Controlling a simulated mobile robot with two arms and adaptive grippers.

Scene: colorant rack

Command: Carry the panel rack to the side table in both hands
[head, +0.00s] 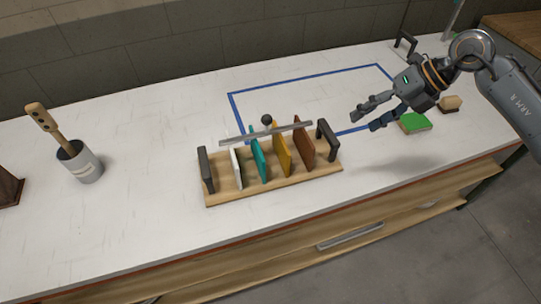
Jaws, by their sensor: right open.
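The panel rack (222,196) is a wooden base with a dark upright handle at each end, standing on the white table near its front edge. It holds several upright panels, among them white, teal, yellow and brown ones. A grey bar with a dark round knob lies across the top of the panels. My right gripper (363,116) is open and empty, above the table to the right of the rack and apart from its right handle (328,140). The left handle (206,169) is free. My left gripper is out of view. I cannot make out a separate side table for certain.
A blue taped rectangle (296,80) marks the table behind the rack. A grey cup (85,167) with a wooden-handled tool stands at left. A green-topped block (413,123) and a tan-topped block (452,103) lie at right. A wooden surface (515,24) shows at far right.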

